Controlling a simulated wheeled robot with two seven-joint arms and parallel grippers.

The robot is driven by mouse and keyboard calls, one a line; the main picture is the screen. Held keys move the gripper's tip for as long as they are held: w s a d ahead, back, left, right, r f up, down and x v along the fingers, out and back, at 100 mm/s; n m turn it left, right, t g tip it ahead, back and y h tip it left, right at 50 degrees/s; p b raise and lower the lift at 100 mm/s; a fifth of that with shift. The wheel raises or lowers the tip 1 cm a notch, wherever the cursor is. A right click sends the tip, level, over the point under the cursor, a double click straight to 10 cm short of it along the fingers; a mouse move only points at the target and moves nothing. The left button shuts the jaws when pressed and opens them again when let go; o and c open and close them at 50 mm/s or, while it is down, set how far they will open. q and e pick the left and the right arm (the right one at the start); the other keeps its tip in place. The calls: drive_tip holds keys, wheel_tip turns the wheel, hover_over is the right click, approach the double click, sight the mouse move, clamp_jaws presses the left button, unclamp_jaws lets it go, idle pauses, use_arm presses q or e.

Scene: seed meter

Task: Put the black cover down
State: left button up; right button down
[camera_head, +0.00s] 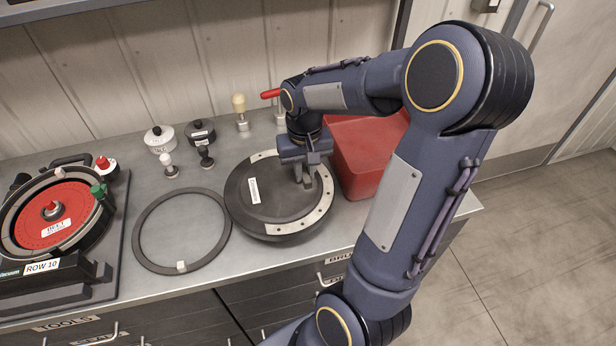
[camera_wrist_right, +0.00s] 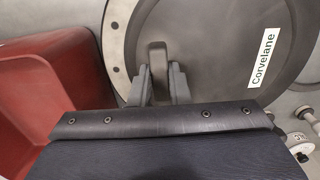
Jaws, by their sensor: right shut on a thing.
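The black cover (camera_head: 265,205) is a round dark disc with a pale crescent edge and a white label. It is over the bench, left of the red bin; I cannot tell whether its underside touches the bench top. In the right wrist view the cover (camera_wrist_right: 215,45) fills the upper right and its label reads "Corvelane". My right gripper (camera_head: 304,178) reaches down onto the cover and is shut on its small raised handle. In the wrist view the gripper's fingers (camera_wrist_right: 158,88) stand either side of that handle. My left gripper is not in view.
The red bin (camera_head: 365,155) stands close on the right. A thin dark ring (camera_head: 145,255) lies to the left. The seed meter (camera_head: 55,225) with a red disc is at far left. Small knobs and lidded pots, including a white pot (camera_head: 159,140), stand behind.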

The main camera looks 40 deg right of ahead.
drive_tip(key=f, duration=0.2)
drive_tip(key=d+f, duration=0.1)
drive_tip(key=shift+d+f, duration=0.15)
drive_tip(key=shift+f, duration=0.55)
drive_tip(key=shift+f, duration=0.15)
drive_tip(key=c, duration=1.4)
unclamp_jaws()
drive_tip(key=shift+o, duration=0.2)
wheel_tip(320, 180, up, 12)
drive_tip(key=s+a+n+t+y, duration=0.2)
drive_tip(key=s+a, duration=0.4)
drive_tip(key=a, duration=0.3)
drive_tip(key=s+a+n+t+y, duration=0.1)
drive_tip(key=s+a+n+t, duration=0.1)
drive_tip(key=s+a, duration=0.4)
drive_tip(key=a+t, duration=0.1)
drive_tip(key=a, duration=0.1)
drive_tip(key=shift+a+f+t+y, duration=0.25)
drive_tip(key=shift+a+t+y, duration=0.05)
drive_tip(key=shift+a+y, duration=0.1)
